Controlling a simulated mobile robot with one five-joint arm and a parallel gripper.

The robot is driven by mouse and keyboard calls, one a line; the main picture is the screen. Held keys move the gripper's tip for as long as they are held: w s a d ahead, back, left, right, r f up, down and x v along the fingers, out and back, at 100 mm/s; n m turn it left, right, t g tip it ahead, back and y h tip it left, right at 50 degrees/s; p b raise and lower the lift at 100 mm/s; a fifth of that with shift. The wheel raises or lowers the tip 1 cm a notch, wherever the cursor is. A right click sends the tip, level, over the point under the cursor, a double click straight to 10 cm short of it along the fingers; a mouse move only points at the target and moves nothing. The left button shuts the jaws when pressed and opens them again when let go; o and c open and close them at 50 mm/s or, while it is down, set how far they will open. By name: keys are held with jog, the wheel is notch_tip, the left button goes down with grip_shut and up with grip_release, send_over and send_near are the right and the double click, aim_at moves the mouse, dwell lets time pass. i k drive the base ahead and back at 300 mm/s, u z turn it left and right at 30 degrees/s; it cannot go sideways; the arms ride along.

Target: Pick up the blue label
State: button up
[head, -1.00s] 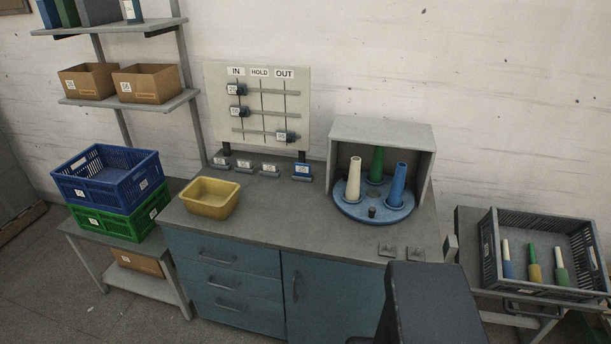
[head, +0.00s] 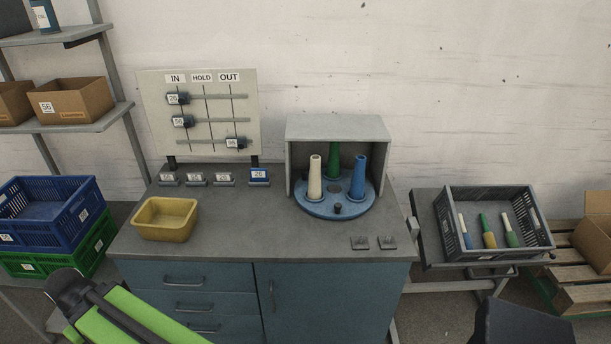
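The blue label (head: 259,176) is a small blue block with a white numbered face. It stands on the grey bench top at the right end of a row of small label blocks, below the right leg of the IN/HOLD/OUT board. Nothing touches it that I can see. A green and black part of my arm shows at the bottom left, in front of the bench. My gripper's fingers are not in view.
Three grey label blocks (head: 196,179) stand left of the blue one. A yellow bin (head: 165,218) is in front of them. A cubby (head: 338,128) with a blue turntable (head: 336,205) holding cones stands to the right. The bench top (head: 260,225) between is clear.

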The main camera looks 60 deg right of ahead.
aim_at(257, 174)
jog(key=z, duration=0.35)
jog(key=i, duration=1)
jog(key=u, duration=0.05)
